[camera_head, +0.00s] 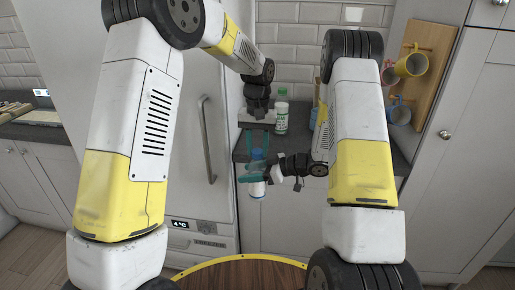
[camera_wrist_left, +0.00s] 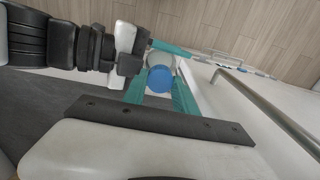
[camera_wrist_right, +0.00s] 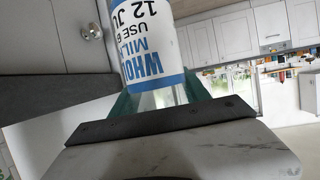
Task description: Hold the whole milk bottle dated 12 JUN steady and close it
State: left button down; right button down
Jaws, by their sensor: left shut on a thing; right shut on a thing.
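The whole milk bottle (camera_head: 257,189) is white with a blue-printed label. In the right wrist view its label (camera_wrist_right: 148,45) reads WHOLE MILK and 12 JU, the rest cut off. My right gripper (camera_head: 250,174) is shut on the bottle, fingers on both sides of its body. My left gripper (camera_head: 258,152) is above it, pointing down, shut on a blue cap (camera_wrist_left: 160,79). The cap is in line with the bottle's top, white bottle showing behind it in the left wrist view. I cannot tell whether the cap is seated on the neck.
A green-capped bottle (camera_head: 281,116) stands on the slate worktop (camera_head: 241,150) behind the grippers. Mugs (camera_head: 411,65) hang on a wooden rack at the right. The fridge handle (camera_head: 207,140) is close at the left.

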pick_arm(q)
jog(key=c, duration=0.9)
grip_release()
notch_tip(320, 180, up, 12)
jog(key=shift+a, duration=0.1)
